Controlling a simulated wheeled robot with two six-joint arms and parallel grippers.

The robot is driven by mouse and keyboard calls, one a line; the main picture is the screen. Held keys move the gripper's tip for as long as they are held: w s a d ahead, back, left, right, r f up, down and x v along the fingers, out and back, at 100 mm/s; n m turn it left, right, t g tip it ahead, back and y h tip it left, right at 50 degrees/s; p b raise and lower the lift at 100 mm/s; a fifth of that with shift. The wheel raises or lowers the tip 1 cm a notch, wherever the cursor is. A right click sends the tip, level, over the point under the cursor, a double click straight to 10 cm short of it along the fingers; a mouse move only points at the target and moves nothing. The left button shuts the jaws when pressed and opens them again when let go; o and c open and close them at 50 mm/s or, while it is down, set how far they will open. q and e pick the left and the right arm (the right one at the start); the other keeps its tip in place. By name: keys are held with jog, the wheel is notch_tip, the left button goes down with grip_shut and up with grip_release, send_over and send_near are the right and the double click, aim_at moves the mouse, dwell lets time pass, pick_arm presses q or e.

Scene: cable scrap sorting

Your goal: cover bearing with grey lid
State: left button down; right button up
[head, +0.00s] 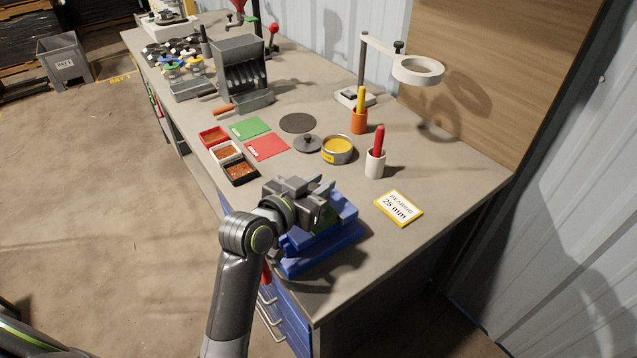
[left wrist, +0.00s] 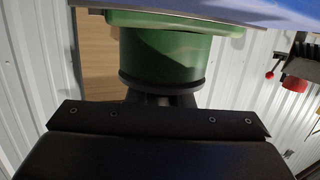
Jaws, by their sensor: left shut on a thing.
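The grey lid (head: 307,144), a round disc with a knob, lies on the bench beside an open round tin (head: 337,156) with yellow contents. My left gripper (head: 318,198) is at the blue block-shaped fixture (head: 328,250) near the bench's front edge, well nearer than the lid. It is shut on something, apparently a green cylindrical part. In the left wrist view a green cylinder (left wrist: 165,55) with a dark lower rim fills the space ahead of the gripper. I cannot make out a bearing. My right gripper is not in view.
A sign (head: 400,208) reading "BEARING 25 mm" lies right of the fixture. Red (head: 267,147) and green (head: 249,127) mats and small trays lie left. The right front of the bench is clear.

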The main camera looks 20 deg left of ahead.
pick_arm(q)
jog(key=c, duration=1.2)
grip_release()
